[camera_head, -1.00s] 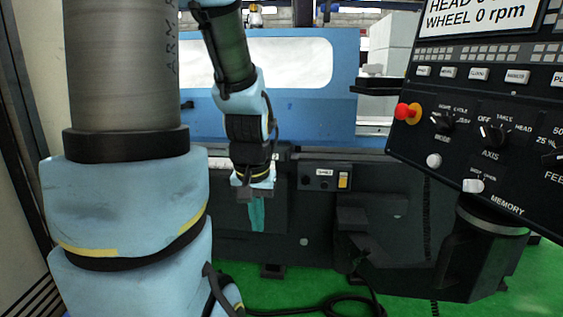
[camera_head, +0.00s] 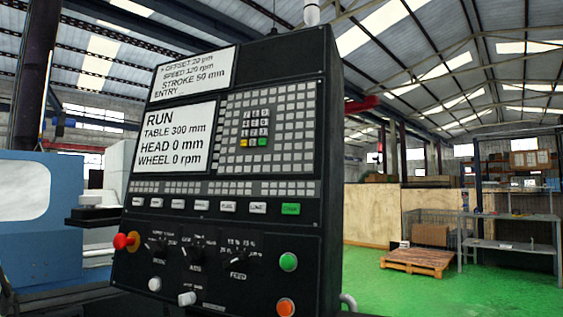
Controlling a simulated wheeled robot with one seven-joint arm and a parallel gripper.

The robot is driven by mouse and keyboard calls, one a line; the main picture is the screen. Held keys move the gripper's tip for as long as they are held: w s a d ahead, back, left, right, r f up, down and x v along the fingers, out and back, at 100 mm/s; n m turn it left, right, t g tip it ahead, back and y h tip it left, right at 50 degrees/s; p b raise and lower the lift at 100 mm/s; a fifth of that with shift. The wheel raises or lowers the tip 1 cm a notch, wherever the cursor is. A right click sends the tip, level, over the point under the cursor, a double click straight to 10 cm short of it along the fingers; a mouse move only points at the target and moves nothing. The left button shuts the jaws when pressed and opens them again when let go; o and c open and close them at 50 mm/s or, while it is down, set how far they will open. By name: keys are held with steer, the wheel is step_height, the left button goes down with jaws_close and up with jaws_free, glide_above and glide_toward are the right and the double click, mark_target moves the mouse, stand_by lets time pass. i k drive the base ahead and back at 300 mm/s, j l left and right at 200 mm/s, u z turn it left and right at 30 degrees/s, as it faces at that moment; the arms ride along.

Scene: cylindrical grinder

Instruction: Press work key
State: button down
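The control panel (camera_head: 303,135) is a black upright cabinet left of centre. A row of small labelled keys (camera_head: 201,205) runs across it under the grey button grid. Most keys in this row are white and the rightmost one (camera_head: 291,209) is green. Their labels are too small to read surely, so I cannot tell which is the work key. The screen (camera_head: 178,138) reads RUN, TABLE 300 mm, HEAD 0 mm, WHEEL 0 rpm. My gripper is not in view.
Below the keys are a red knob on a yellow base (camera_head: 122,241), several black dials, a green button (camera_head: 288,262) and an orange button (camera_head: 285,307). The blue machine (camera_head: 40,200) stands at left. Green floor (camera_head: 390,290) lies open at right, with a wooden pallet (camera_head: 417,261) beyond.

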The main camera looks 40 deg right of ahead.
mark_target(156, 202)
steer(key=z, duration=1.45)
